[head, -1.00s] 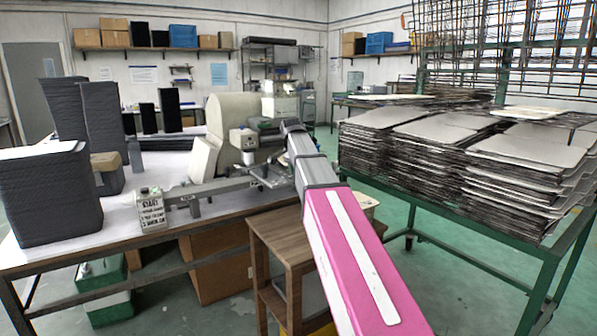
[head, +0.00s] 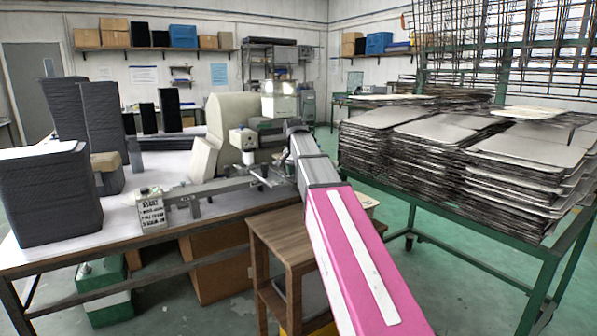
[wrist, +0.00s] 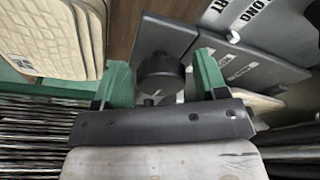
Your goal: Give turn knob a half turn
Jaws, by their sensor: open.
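A dark round knob (wrist: 161,74) shows in the wrist view in front of a grey panel. My gripper (wrist: 161,62) has its two green fingers spread, one on each side of the knob. Gaps show between the knob and both fingers, so nothing is gripped. The dark gripper body covers the lower part of this view. In the head view my arm reaches to the bench machine (head: 232,108); I cannot make out the knob there.
A green rack (head: 563,262) with stacked trays (head: 400,150) stands at the right, close to my arm.

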